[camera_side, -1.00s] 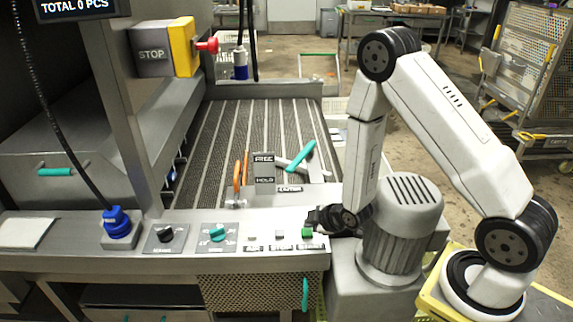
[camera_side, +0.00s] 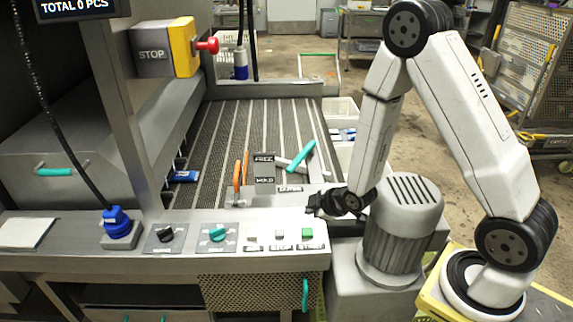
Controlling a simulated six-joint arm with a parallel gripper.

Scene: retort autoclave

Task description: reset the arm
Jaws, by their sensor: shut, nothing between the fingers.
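My gripper (camera_side: 318,207) is dark and shut, with nothing in it. It hangs just above the right end of the control panel (camera_side: 130,262), close to the green button (camera_side: 307,234) and apart from it as far as I can tell. My white arm rises from its base at the lower right, bends high up and comes down to the gripper.
The panel carries a white button (camera_side: 279,234), a teal knob (camera_side: 217,233), a black knob (camera_side: 166,233) and a blue switch (camera_side: 117,222). A teal-handled lever (camera_side: 300,157) and orange handles (camera_side: 240,172) stand behind. A grey motor housing (camera_side: 400,235) is right of the gripper.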

